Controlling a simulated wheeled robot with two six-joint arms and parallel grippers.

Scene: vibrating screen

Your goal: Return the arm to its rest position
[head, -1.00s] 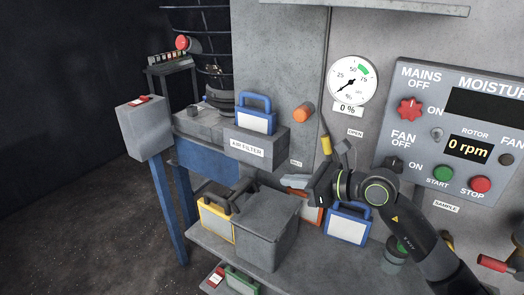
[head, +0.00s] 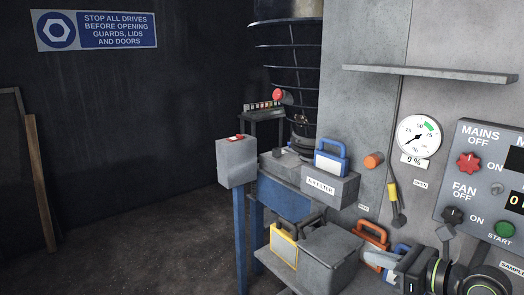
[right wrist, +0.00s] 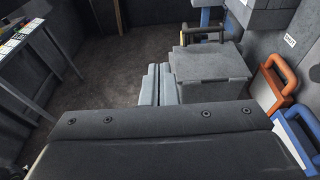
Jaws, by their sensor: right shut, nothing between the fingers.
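My right arm comes in at the bottom right of the head view. Its gripper (head: 380,259) is shut and empty, in front of an orange-handled case (head: 372,238) and right of a grey lidded box (head: 325,250). In the right wrist view the two grey fingers (right wrist: 157,86) lie side by side with nothing between them. The grey box (right wrist: 210,62) is just right of the fingers there, and the orange case (right wrist: 279,80) is farther right. I cannot tell the exact gap to either. My left gripper is not in view.
A yellow case (head: 283,247) stands left of the grey box. A blue-handled case (head: 331,160) sits on the air filter box (head: 329,187). The control panel (head: 475,190) and gauge (head: 418,137) are at the right. Open floor (head: 150,245) lies at the left.

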